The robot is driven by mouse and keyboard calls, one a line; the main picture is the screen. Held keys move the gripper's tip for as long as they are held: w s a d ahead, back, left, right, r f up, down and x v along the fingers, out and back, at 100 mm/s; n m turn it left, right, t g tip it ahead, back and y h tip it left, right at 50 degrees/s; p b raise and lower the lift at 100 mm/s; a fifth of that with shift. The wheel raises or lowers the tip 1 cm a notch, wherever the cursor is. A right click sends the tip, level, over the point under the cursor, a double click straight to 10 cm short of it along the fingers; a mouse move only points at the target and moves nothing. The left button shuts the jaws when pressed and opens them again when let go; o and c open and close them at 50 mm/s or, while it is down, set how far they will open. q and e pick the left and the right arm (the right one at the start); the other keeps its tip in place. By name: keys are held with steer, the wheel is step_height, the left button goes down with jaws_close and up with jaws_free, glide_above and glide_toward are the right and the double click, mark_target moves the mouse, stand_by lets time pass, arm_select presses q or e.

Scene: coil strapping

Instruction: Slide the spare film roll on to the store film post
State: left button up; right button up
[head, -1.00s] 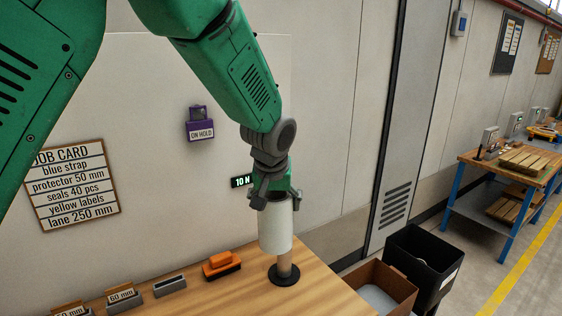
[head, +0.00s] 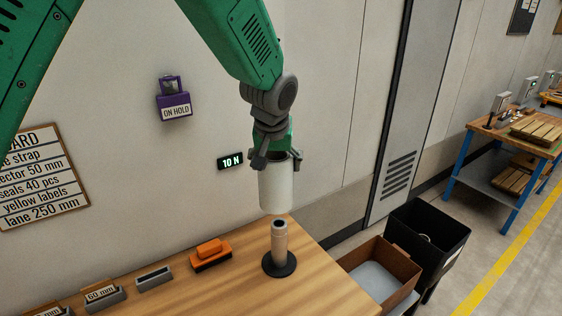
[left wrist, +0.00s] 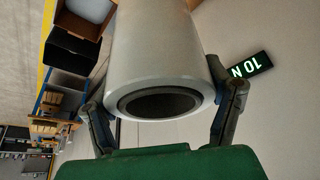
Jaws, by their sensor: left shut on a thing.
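My left gripper (head: 278,162) is shut on the upper part of a white film roll (head: 275,190). The roll hangs roughly upright. In the left wrist view, the roll (left wrist: 165,45) sits between the two fingers, its round, dark hollow end facing the camera. The store film post (head: 280,245), a short grey-brown peg on a black round base, stands on the wooden bench. In the head view, the roll's lower end is just above the post's open top, with a small gap, so they look apart. Exact depth alignment is unclear. My right gripper is out of view.
An orange block (head: 210,254) and a grey holder (head: 154,277) lie left of the post. A lit "10 N" display (head: 230,162) and a purple "ON HOLD" tag (head: 174,105) are on the wall behind. A brown bin (head: 400,260) and black bin (head: 445,238) stand beyond the bench's right edge.

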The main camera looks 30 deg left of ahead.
mark_target(283, 186)
arm_select(q)
steer(key=shift+s+a+f+b, duration=0.1)
steer(key=shift+a+f+b, duration=0.05)
steer(key=shift+f+b, duration=0.15)
steer(key=shift+s+a+f, duration=0.1)
steer(key=shift+f, duration=0.15)
steer(key=d+f+b, duration=0.2)
steer(key=f, duration=0.1)
steer(key=shift+d, duration=0.2)
steer(key=shift+d+f, duration=0.1)
steer(key=shift+f, duration=0.35)
steer(key=shift+a+f+b, duration=0.15)
steer(key=shift+a+b, duration=0.15)
steer(key=shift+a, duration=0.3)
steer(key=shift+d, duration=0.5)
steer(key=shift+d+p, duration=0.25)
steer(key=shift+p, duration=0.05)
steer(key=shift+a, duration=0.6)
steer(key=shift+d+p, duration=0.3)
steer(key=shift+d, duration=0.15)
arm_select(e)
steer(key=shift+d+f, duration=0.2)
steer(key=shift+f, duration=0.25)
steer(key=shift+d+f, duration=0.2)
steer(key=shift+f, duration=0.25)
